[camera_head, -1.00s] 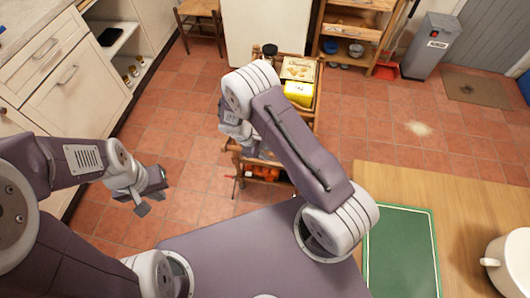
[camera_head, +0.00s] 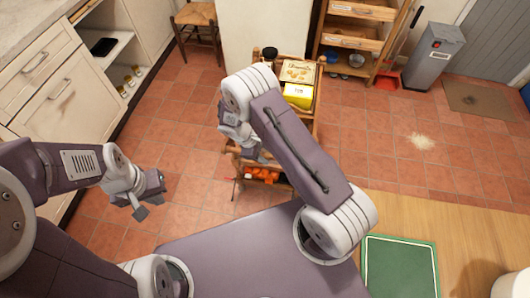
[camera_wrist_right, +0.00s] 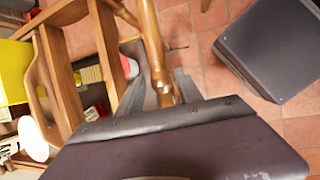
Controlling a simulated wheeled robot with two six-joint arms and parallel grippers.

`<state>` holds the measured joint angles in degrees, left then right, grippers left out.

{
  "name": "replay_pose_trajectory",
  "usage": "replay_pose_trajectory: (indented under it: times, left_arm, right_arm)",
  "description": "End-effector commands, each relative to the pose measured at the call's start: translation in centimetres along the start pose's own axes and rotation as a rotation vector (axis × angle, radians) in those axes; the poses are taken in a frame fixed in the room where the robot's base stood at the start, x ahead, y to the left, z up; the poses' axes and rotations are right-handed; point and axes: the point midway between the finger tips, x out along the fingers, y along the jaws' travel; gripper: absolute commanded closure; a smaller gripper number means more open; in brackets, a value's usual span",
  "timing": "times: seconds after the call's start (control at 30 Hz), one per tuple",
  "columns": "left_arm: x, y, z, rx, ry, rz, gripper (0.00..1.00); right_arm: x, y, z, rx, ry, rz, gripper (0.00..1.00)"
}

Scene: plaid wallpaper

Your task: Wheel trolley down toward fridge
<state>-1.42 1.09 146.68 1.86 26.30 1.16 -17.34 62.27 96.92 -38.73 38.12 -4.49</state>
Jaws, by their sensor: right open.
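The wooden trolley (camera_head: 314,128) stands ahead of me, with boxes and a dark-lidded jar on top and orange items on its lower shelf. A plain white panel (camera_head: 262,28), seemingly the fridge, is just behind it. My right gripper (camera_head: 258,155) is at the trolley's near end, partly hidden by my arm. In the right wrist view its open fingers (camera_wrist_right: 160,92) lie on either side of a wooden bar (camera_wrist_right: 152,42) of the trolley; contact is unclear. My left gripper (camera_head: 150,200) is open and empty over the floor at left.
Cabinets (camera_head: 68,88) line the left, with a chair (camera_head: 197,28) near the panel. A wooden shelf unit (camera_head: 362,40) and grey bin (camera_head: 432,52) stand at back right. A table (camera_head: 480,235) with a green board (camera_head: 400,268) is near right.

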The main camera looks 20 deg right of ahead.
Motion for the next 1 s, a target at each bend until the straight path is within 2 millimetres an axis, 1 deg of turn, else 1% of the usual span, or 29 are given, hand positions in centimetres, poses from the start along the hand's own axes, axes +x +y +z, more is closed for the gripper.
replay_pose_trajectory:
  times: [0.27, 0.33, 0.43, 0.6, 0.7, 0.83, 1.0]
  left_arm:
    - [0.0, 0.0, 0.0, 0.0, 0.0, 0.0, 1.0]
    - [-0.1, 0.0, 0.0, 0.0, 0.0, 0.0, 1.0]
    - [-0.4, 0.0, -0.1, 0.0, 0.0, 0.0, 1.0]
    - [-1.1, 0.0, -0.1, 0.0, 0.0, 0.0, 1.0]
    - [-1.3, 0.0, -0.1, 0.0, 0.0, 0.0, 1.0]
    - [-1.4, 0.0, -0.1, 0.0, 0.0, 0.0, 1.0]
    - [-1.4, 0.0, -0.1, 0.0, 0.0, 0.0, 1.0]
  right_arm:
    - [0.0, 0.1, 0.0, 0.0, 0.0, 0.001, 0.51]
    - [-0.3, 0.1, 0.0, 0.0, 0.001, 0.002, 0.51]
    - [-1.9, 0.2, 0.0, 0.0, 0.003, 0.004, 0.51]
    - [-5.8, 0.2, 0.0, 0.0, 0.004, 0.004, 0.51]
    - [-7.6, 0.2, 0.0, 0.0, 0.002, 0.002, 0.51]
    - [-8.9, 0.1, 0.0, 0.0, 0.001, 0.001, 0.51]
    - [-9.1, 0.1, 0.0, 0.0, 0.0, -0.001, 0.51]
